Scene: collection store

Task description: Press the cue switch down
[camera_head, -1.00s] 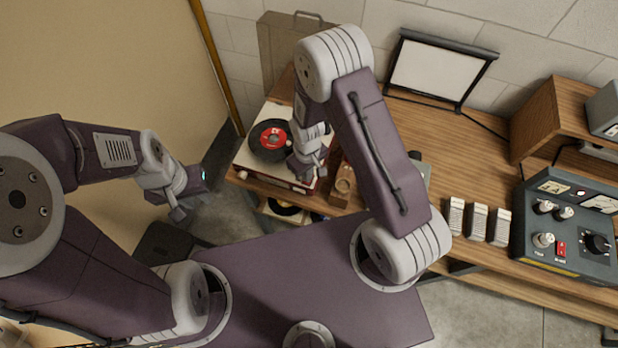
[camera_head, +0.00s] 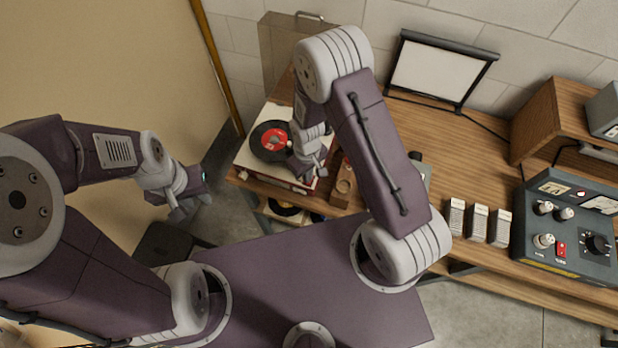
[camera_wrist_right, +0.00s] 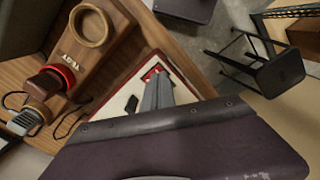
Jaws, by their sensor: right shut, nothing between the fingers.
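The record player (camera_head: 248,158), a white deck with red sides, stands at the left end of the wooden bench, with a black record (camera_head: 268,141) with a red label on it. My right gripper (camera_head: 302,172) is shut and empty, low over the deck's front right part. In the right wrist view its fingers (camera_wrist_right: 157,95) point at the deck (camera_wrist_right: 118,100), close to a small red-and-white piece (camera_wrist_right: 152,72). This may be the cue switch; I cannot tell whether the fingers touch it. A small black piece (camera_wrist_right: 131,105) lies beside them. My left gripper (camera_head: 180,207) hangs away from the bench.
A wooden block with a ring (camera_wrist_right: 90,25) stands beside the deck. A control box (camera_head: 570,225) with knobs and several grey blocks (camera_head: 477,222) are at the right. A framed screen (camera_head: 441,68) stands behind. A dark stool (camera_wrist_right: 280,70) is on the floor.

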